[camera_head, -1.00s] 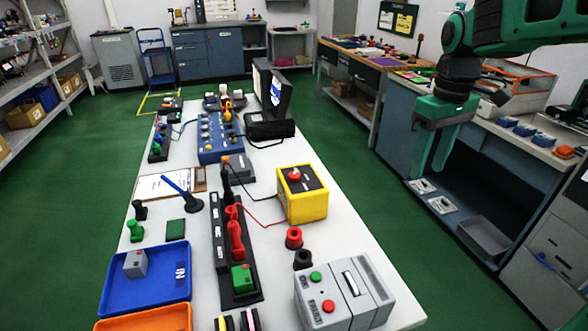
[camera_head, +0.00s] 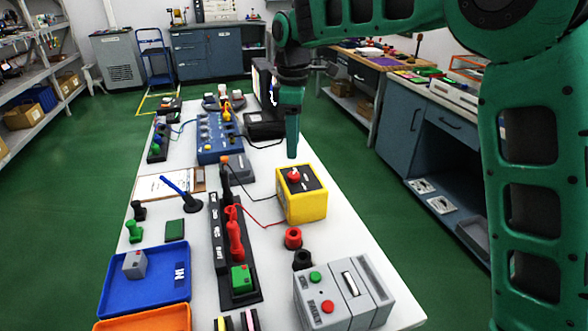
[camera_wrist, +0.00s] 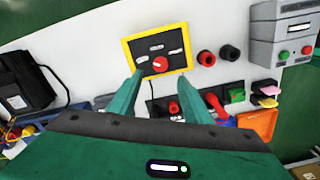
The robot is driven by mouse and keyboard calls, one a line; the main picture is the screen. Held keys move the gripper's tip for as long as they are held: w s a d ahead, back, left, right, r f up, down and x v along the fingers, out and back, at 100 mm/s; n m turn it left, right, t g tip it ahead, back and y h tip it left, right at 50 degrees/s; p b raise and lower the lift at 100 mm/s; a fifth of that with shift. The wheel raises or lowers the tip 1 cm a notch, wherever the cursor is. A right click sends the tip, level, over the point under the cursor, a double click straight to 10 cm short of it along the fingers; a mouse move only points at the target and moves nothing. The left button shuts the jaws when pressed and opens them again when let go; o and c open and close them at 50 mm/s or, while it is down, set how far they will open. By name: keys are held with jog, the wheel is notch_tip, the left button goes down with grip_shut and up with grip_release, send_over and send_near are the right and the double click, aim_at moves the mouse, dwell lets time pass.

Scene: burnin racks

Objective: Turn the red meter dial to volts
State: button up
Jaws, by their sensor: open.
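The yellow meter box (camera_head: 302,205) stands on the white table, with a dark top panel and a red dial (camera_head: 295,175). In the wrist view the yellow box (camera_wrist: 184,69) lies just beyond the fingertips, and its red dial (camera_wrist: 160,64) shows between and ahead of them. Pale labels sit around the dial; their words are too small to read. My gripper (camera_head: 291,155) is above the table behind the box in the head view, pointing down. In the wrist view my gripper (camera_wrist: 160,85) has its two green fingers apart with nothing between them.
Red and black probes (camera_head: 235,235) stand in a dark rack left of the box, with wires running to it. A red ring (camera_head: 293,238) and a grey device (camera_head: 340,295) are in front. A black monitor (camera_head: 268,125) stands behind.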

aim_at(294, 174)
notch_tip(294, 174, down, 9)
jog(key=shift+r, duration=0.15)
dwell(0.4)
jog(key=c, duration=1.1)
